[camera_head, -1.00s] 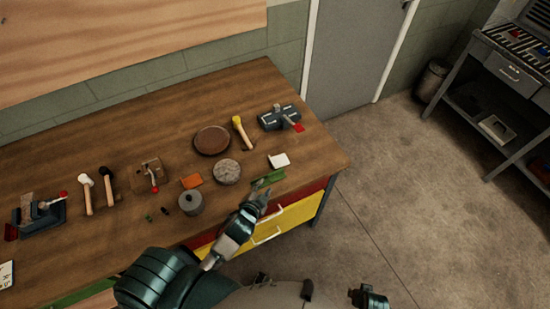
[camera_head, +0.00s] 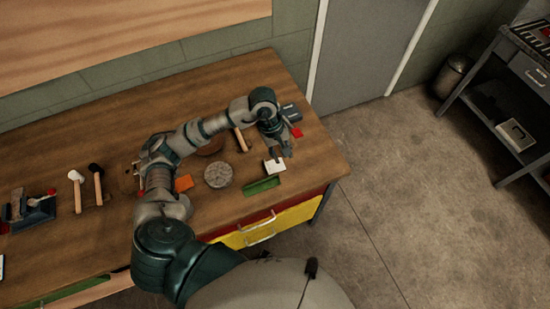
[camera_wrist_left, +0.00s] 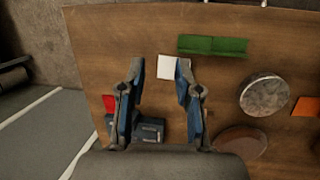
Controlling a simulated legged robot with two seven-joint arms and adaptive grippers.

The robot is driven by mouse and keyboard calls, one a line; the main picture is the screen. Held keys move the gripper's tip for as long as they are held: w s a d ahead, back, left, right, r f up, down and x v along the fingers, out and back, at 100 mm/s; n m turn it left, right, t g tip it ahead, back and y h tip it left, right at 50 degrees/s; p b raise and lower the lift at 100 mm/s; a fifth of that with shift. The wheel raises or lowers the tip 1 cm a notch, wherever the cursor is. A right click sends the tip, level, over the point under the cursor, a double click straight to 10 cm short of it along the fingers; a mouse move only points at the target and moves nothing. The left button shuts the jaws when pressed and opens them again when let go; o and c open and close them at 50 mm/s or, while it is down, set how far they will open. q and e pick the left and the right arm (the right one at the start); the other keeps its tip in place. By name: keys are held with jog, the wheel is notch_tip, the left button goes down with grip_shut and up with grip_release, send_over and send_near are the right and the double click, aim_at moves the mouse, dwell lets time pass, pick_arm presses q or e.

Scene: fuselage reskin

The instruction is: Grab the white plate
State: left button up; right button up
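The white plate (camera_head: 273,167) is a small pale square on the wooden bench near its right end. It also shows in the left wrist view (camera_wrist_left: 166,68), partly overlapped by a finger. My left gripper (camera_head: 279,150) comes down over the bench beside the plate, pointing toward it. In the left wrist view my left gripper (camera_wrist_left: 158,80) has its two fingers spread apart with nothing between them. The plate lies just beyond the fingertips, closer to the right finger. Contact cannot be told. My right gripper is out of view.
A green angled piece (camera_head: 261,186) lies by the bench's front edge. A round grey disc (camera_head: 218,174) and an orange piece (camera_head: 184,183) lie left of the plate. A dark blue tool with a red tab (camera_wrist_left: 150,130) sits under the left gripper. A hammer and brown disc are partly hidden.

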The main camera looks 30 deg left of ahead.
pick_arm(q)
jog(key=w+a+y, duration=0.2)
jog(key=a+y, duration=0.1)
jog(key=a, duration=0.3)
jog(key=p, duration=0.2)
send_over(266, 164)
jog(key=f, duration=1)
jog(key=shift+s+a, duration=0.15)
jog(key=shift+a, duration=0.15)
jog(key=shift+d+f, duration=0.3)
jog(key=shift+f, duration=0.15)
jog(key=f, duration=0.3)
jog(key=f+p, duration=0.1)
jog(key=shift+d+f, duration=0.15)
jog(key=shift+d, duration=0.1)
jog(key=shift+a+f, duration=0.1)
jog(key=shift+f, duration=0.15)
jog(key=shift+a+f, duration=0.1)
jog(key=shift+a, duration=0.4)
jog(key=c, duration=0.6)
jog(key=shift+d, duration=0.45)
grip_shut()
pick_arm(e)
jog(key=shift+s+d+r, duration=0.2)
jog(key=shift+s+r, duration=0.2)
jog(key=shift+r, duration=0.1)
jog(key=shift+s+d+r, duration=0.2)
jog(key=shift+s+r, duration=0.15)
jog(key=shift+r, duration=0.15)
